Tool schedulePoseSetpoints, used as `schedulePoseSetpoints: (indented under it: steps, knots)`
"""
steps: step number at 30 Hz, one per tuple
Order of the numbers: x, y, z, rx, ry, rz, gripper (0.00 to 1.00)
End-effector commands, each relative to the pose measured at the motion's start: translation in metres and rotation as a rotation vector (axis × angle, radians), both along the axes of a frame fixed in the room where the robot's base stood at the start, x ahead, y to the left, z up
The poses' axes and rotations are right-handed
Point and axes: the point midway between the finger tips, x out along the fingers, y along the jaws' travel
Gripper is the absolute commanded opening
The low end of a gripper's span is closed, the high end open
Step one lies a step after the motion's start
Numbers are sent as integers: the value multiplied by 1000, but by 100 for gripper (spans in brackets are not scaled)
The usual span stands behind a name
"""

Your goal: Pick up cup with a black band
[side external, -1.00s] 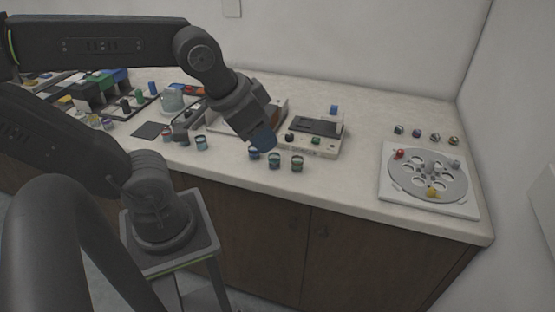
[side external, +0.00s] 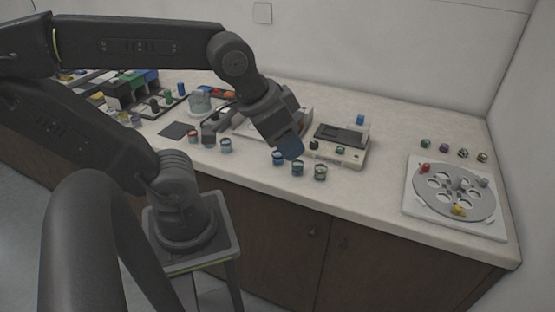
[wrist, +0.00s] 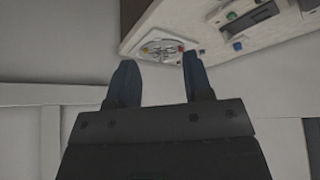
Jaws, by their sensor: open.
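Several small cups stand on the counter near its front edge. In the side view, a blue cup (side external: 278,158), a teal cup with a dark band (side external: 297,168) and a greenish cup with a dark band (side external: 320,172) form a short row. It is too small to tell which band is truly black. My gripper (side external: 291,150) hangs above and just behind this row, tilted down, apart from the cups. In the wrist view my gripper (wrist: 158,62) has its two fingers spread with nothing between them. No cup can be made out clearly there.
A pale device with a dark top (side external: 340,145) stands behind the cups. A white plate with a round holed disc (side external: 415,200) is at the right. A light blue cup (side external: 226,146) stands to the left. The counter between device and disc plate is largely clear.

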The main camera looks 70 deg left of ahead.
Motion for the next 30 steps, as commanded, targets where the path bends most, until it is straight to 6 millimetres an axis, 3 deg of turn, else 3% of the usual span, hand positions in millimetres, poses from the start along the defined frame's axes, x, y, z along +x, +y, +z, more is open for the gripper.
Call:
schedulePoseSetpoints:
  steps: [6, 13, 16, 20, 30]
  knots:
    - [0, 0, 0, 0, 0, 0, 65]
    - [1, 1, 0, -2, 4, 12, 65]
    - [8, 8, -3, -16, 28, 95, 65]
    - [28, 31, -12, -54, 92, 356, 65]
    - [83, 128, -63, -112, 165, 1300, 65]
